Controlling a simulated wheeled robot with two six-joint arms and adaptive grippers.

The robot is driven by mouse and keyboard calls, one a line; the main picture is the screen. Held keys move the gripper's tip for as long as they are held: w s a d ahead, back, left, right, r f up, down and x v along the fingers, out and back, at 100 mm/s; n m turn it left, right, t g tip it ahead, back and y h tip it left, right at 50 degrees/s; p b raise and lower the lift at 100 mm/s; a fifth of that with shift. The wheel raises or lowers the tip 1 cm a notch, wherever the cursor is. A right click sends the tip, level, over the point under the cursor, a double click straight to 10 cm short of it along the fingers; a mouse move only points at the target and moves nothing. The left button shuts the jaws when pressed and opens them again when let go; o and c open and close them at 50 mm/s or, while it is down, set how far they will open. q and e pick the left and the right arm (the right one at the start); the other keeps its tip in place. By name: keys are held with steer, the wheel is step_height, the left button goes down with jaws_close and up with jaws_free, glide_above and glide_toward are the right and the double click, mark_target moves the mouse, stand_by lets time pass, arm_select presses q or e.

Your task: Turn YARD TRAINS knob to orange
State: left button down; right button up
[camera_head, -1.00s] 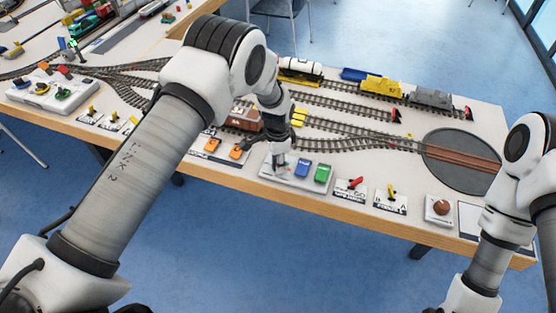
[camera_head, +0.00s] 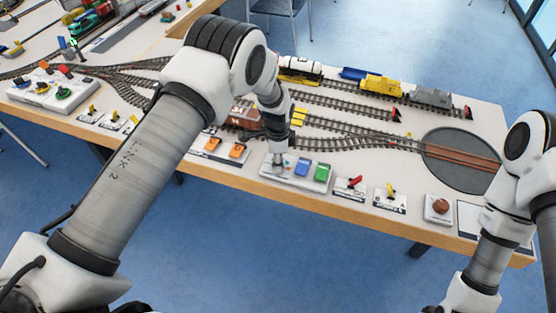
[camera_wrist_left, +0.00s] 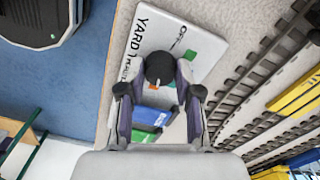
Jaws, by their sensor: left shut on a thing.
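The YARD TRAINS panel (camera_wrist_left: 190,32) is a white plate at the table's front edge, under my left gripper in the head view. Its dark round knob (camera_wrist_left: 159,68) stands between the fingers of my left gripper (camera_wrist_left: 160,75) in the left wrist view, and the gripper is shut on it. A green patch shows beside the knob, and a small orange-red bit shows just below it. The knob's pointer is not clearly visible.
A blue button (camera_head: 302,167) and a green button (camera_head: 322,172) sit on the same panel. Orange switches (camera_head: 237,150) lie to the left, a red lever (camera_head: 352,184) and a yellow lever (camera_head: 391,190) to the right. Tracks with wagons run behind.

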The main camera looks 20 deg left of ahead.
arm_select(q)
steer(key=c, duration=0.8)
jaws_free()
steer(key=shift+s+f, duration=0.2)
steer(key=shift+w, duration=0.1)
steer(key=shift+r, duration=0.2)
step_height(320, 180, up, 12)
steer(key=shift+f, duration=0.15)
